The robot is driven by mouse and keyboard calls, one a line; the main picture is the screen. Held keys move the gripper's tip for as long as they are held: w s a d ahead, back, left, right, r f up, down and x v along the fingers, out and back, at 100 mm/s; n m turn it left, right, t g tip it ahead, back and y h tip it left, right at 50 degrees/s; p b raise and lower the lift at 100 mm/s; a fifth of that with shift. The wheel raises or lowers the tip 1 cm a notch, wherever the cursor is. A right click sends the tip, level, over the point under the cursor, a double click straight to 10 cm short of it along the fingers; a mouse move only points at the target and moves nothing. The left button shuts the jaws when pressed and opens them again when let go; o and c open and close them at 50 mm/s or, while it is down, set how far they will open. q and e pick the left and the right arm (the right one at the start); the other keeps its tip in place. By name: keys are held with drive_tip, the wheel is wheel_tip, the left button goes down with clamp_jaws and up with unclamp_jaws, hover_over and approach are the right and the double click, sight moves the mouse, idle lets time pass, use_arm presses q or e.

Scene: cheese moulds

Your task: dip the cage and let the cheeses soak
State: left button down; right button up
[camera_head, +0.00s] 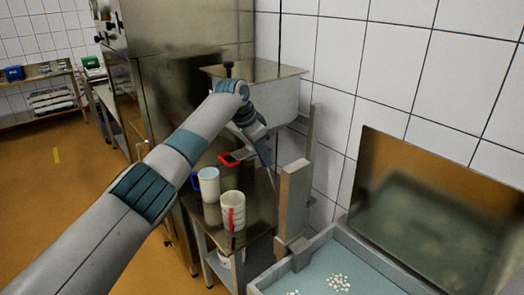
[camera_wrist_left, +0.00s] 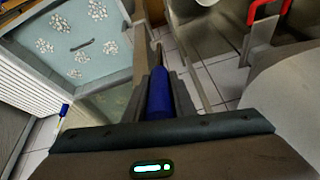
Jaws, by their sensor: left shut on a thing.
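My left gripper (camera_head: 263,148) is in front of the steel vat, its fingers mostly hidden by my arm in the head view. In the left wrist view the gripper (camera_wrist_left: 160,82) is shut on a blue handle (camera_wrist_left: 158,98), which lies between its fingers. The blue-floored tank (camera_head: 332,237) is at the lower right in the head view and at the upper left in the wrist view (camera_wrist_left: 38,88). Small white pieces (camera_head: 339,282) lie in it in several clusters (camera_wrist_left: 84,26). I cannot make out a cage clearly. My right gripper is not in view.
A steel vat (camera_head: 276,95) with a red handle (camera_head: 230,159) stands behind. Two white tubs (camera_head: 208,184) (camera_head: 232,212) stand on a steel table (camera_head: 262,205). A grey post (camera_head: 293,200) rises beside the tank. Open orange floor (camera_head: 60,200) is at left.

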use_arm(q)
drive_tip(key=shift+d+r, duration=0.15)
drive_tip(key=shift+r, duration=0.1)
drive_tip(key=c, duration=1.5)
unclamp_jaws()
drive_tip(key=shift+c, duration=0.2)
drive_tip(key=shift+o, duration=0.3)
drive_tip(key=shift+w+d+f, duration=0.2)
drive_tip(key=shift+f, duration=0.05)
drive_tip(key=shift+s+a+r, duration=0.1)
drive_tip(key=shift+a, duration=0.1)
drive_tip(key=shift+s+a+r+b, duration=0.1)
drive_tip(key=shift+a+r+b, duration=0.15)
drive_tip(key=shift+r+b, duration=0.25)
drive_tip(key=b+v, duration=0.6)
drive_tip(key=v, duration=1)
drive_tip(key=shift+d, duration=0.15)
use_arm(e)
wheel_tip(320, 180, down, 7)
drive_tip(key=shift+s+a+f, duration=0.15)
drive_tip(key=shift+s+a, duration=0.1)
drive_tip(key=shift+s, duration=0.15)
